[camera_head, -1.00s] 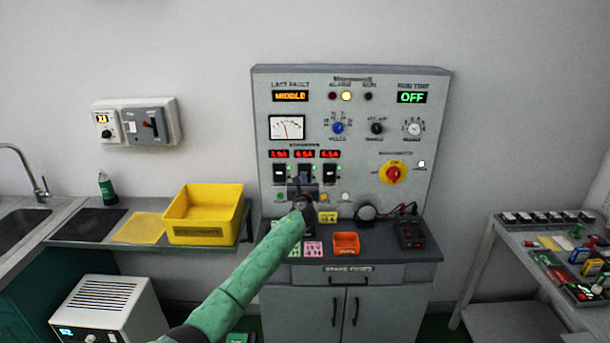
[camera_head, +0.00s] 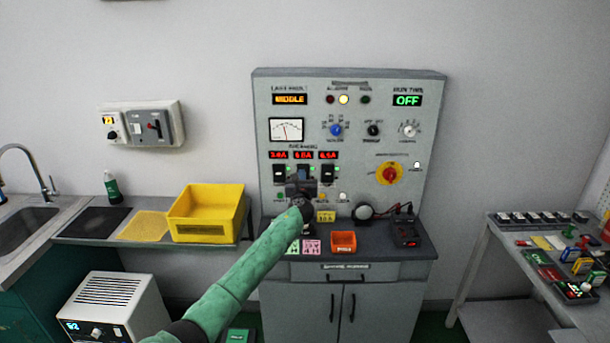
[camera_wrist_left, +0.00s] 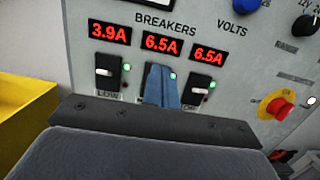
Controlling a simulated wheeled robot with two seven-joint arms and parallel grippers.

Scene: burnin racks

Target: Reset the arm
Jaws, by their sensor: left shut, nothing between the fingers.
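My left arm reaches in from the lower left of the head view. Its gripper (camera_head: 303,183) is at the breaker row on the grey panel (camera_head: 255,140). In the left wrist view the shut blue-grey fingers (camera_wrist_left: 161,86) stand in front of the middle breaker and hide most of it; I cannot tell whether they touch it. The left breaker (camera_wrist_left: 108,75) and right breaker (camera_wrist_left: 196,90) show beside them, each with a lit green lamp. Red displays above read 3.9A, 6.5A and 6.5A. My right gripper is not in view.
A grey cabinet (camera_head: 348,272) under the panel bears an orange bin (camera_head: 344,250) and a meter. A yellow bin (camera_head: 205,232) stands on the left shelf. A bench with small parts is far right.

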